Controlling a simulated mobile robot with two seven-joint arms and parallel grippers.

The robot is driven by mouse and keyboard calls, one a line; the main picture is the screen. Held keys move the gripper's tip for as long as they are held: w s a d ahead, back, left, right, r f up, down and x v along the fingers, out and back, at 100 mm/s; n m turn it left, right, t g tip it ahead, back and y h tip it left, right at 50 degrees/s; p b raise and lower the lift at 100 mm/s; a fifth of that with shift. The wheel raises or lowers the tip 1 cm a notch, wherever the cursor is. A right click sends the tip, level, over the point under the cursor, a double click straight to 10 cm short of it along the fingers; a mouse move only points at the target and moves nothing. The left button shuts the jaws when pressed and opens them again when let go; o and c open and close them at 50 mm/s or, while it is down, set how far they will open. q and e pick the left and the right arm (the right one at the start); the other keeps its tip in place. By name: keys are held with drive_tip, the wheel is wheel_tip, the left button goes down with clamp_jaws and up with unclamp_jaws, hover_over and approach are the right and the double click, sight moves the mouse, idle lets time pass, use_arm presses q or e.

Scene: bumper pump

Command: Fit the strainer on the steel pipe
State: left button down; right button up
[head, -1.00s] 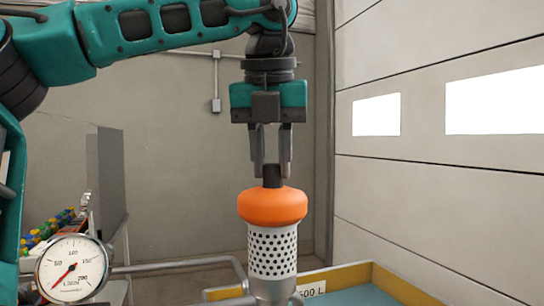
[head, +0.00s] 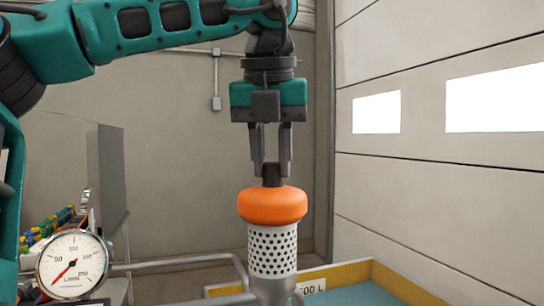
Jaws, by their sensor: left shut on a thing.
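The strainer (head: 272,250) is a perforated metal cylinder with an orange rounded collar (head: 272,204) and a dark knob on top. It stands upright near the middle of the head view. My left gripper (head: 271,172) points straight down and is shut on the dark knob. The steel pipe (head: 272,289) is upright directly below the strainer, its top meeting the strainer's lower end. Whether the strainer is seated or just above the pipe's end cannot be told. My right gripper is not in view.
A yellow-rimmed tank (head: 350,272) with a blue inside and a litre label lies behind and right of the pipe. A round flow gauge (head: 73,265) stands at the lower left. A grey pipe (head: 190,262) runs between them. Colourful items (head: 48,228) sit behind the gauge.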

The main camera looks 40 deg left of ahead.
use_arm(q)
drive_tip(key=shift+f, duration=0.15)
drive_tip(key=c, duration=0.8)
unclamp_jaws()
drive_tip(key=shift+r+p, duration=1.3)
drive_tip(key=shift+r, duration=0.15)
drive_tip(key=shift+r+p, duration=0.3)
drive_tip(key=shift+r, duration=2.3)
